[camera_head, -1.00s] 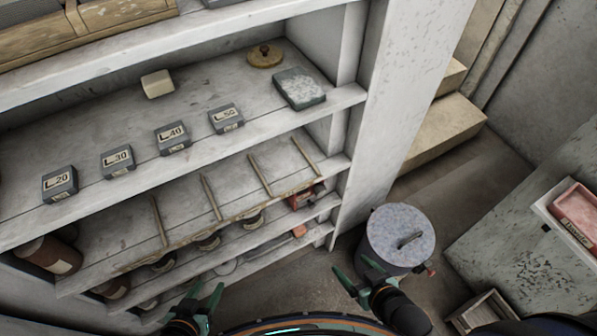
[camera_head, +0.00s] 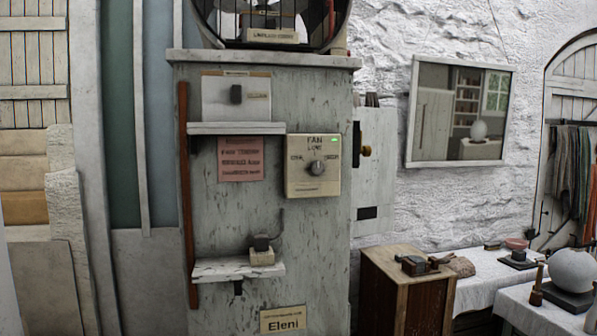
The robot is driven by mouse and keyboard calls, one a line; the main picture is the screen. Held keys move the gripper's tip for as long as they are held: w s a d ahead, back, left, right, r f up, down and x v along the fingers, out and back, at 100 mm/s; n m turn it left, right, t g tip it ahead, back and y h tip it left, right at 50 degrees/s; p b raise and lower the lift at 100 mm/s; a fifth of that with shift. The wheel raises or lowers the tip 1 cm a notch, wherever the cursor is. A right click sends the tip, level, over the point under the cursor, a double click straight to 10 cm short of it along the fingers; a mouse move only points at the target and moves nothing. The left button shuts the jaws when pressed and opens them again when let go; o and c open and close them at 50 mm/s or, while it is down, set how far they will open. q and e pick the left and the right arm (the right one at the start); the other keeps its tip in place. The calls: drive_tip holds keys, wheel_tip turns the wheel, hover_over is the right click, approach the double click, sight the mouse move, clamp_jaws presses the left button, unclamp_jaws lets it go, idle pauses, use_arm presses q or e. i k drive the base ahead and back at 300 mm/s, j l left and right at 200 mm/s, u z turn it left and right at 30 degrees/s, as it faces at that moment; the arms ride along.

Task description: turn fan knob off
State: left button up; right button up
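The fan control box (camera_head: 313,184), a cream panel marked FAN, is mounted on the front of a grey-green pillar, near the middle of the head view. Its round dark knob (camera_head: 316,168) sits at the centre of the panel, with small labels around it. The knob's pointer is too small to read surely. A small green light (camera_head: 333,140) glows at the panel's upper right. Part of a round caged fan (camera_head: 275,15) shows on top of the pillar. Neither of my grippers is in view.
The pillar (camera_head: 215,225) carries a small upper shelf (camera_head: 236,128), a pink notice (camera_head: 240,165) and a lower shelf (camera_head: 238,268). A wooden cabinet (camera_head: 400,290) stands to the right. Farther right, a plaster sphere (camera_head: 574,270) stands on a cloth-covered table. A mirror (camera_head: 460,112) hangs behind.

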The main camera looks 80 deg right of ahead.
sight(317, 168)
drive_tip(key=z, duration=2.6)
